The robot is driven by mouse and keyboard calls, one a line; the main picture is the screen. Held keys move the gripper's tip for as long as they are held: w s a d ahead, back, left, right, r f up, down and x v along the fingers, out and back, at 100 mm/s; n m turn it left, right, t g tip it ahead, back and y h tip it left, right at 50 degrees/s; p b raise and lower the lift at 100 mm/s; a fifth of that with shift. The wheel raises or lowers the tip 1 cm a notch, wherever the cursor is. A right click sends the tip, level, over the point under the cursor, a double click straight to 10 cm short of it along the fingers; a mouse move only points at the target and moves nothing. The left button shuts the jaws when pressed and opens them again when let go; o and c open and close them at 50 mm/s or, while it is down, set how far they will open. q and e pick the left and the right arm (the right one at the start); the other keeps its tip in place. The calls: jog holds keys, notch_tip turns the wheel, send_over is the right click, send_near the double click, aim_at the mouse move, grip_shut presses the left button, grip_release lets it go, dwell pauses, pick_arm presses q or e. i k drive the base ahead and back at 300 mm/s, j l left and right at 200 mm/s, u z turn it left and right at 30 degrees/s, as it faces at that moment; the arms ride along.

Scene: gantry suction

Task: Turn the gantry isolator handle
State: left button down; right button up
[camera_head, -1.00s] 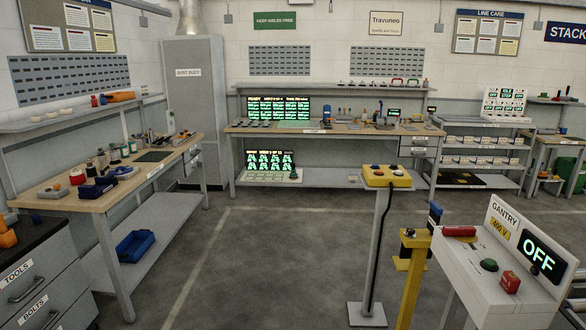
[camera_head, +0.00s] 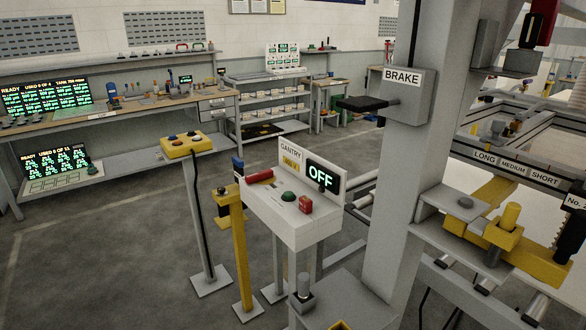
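The gantry console (camera_head: 300,226) is a white box on a stand near the middle of the view. Its upright back panel carries a GANTRY label (camera_head: 291,152) and a dark display (camera_head: 323,176) reading OFF in green. Neither of my grippers is in view.
A grey column with a BRAKE box (camera_head: 411,97) and black lever (camera_head: 368,103) stands right of the console. A yellow post (camera_head: 241,250) and a yellow button pedestal (camera_head: 186,146) stand to its left. A yellow-and-grey fixture (camera_head: 500,225) is at right. Floor at lower left is clear.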

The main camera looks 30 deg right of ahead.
aim_at(264, 174)
jog(key=i+j+z, duration=0.15)
jog(key=z, duration=0.3)
jog(key=i+j+z, duration=0.25)
jog(key=z, duration=0.2)
jog(key=i+j+z, duration=0.25)
jog(key=z, duration=0.2)
jog(key=i+j+z, duration=0.1)
jog(key=j+z, duration=0.35)
